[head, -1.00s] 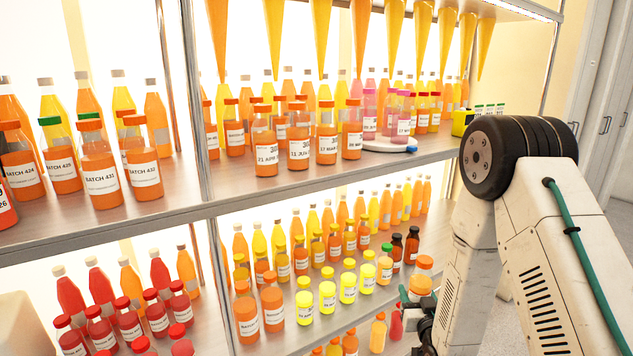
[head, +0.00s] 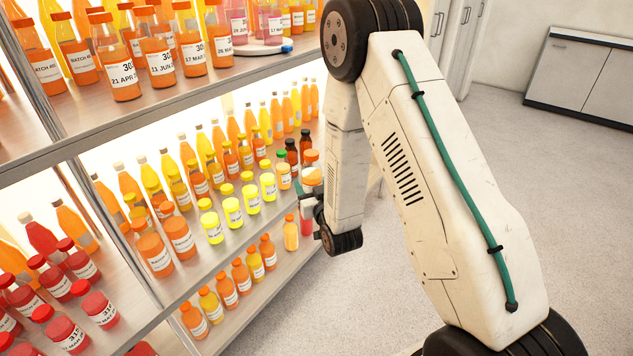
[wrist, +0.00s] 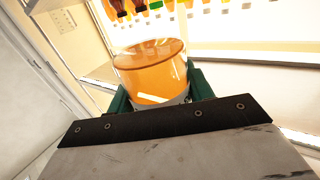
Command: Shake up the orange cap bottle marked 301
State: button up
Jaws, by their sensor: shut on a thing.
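In the head view the held bottle (head: 312,176) shows small at the right end of the middle shelf, close to brown bottles. My arm hides part of the gripper there. No number can be read on the held bottle, so I cannot tell whether it is marked 301. I cannot tell whether its base touches the shelf.
Brown bottles (head: 291,158) and yellow-capped bottles (head: 233,212) stand left of the held bottle. Bottles with orange caps (head: 245,275) stand on the shelf below. The upper shelf (head: 180,105) overhangs. Open floor (head: 540,150) lies to the right.

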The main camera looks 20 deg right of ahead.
jog(key=w+a, duration=0.5)
jog(key=s+d, duration=0.2)
jog(key=s, duration=0.1)
jog(key=s+d, duration=0.3)
jog(key=shift+s+d+r, duration=0.15)
jog(key=shift+d, duration=0.1)
jog(key=w+a, duration=0.4)
jog(key=w, duration=0.2)
jog(key=s, duration=0.2)
jog(key=s+d, duration=0.2)
jog(key=s, duration=0.1)
jog(key=shift+s+d, duration=0.2)
jog(key=shift+s, duration=0.15)
jog(key=shift+y, duration=0.4)
jog(key=w, duration=0.2)
jog(key=w+a, duration=0.1)
jog(key=w, duration=0.1)
jog(key=w+a, duration=0.1)
jog(key=w, duration=0.1)
jog(key=shift+w, duration=0.1)
jog(key=shift+c, duration=0.6)
jog(key=s+d, duration=0.1)
jog(key=s, duration=0.1)
jog(key=s+d, duration=0.1)
jog(key=s, duration=0.4)
jog(key=shift+d, duration=0.4)
jog(key=shift+w+d, duration=0.2)
jog(key=shift+w, duration=0.15)
jog(key=shift+a, duration=0.15)
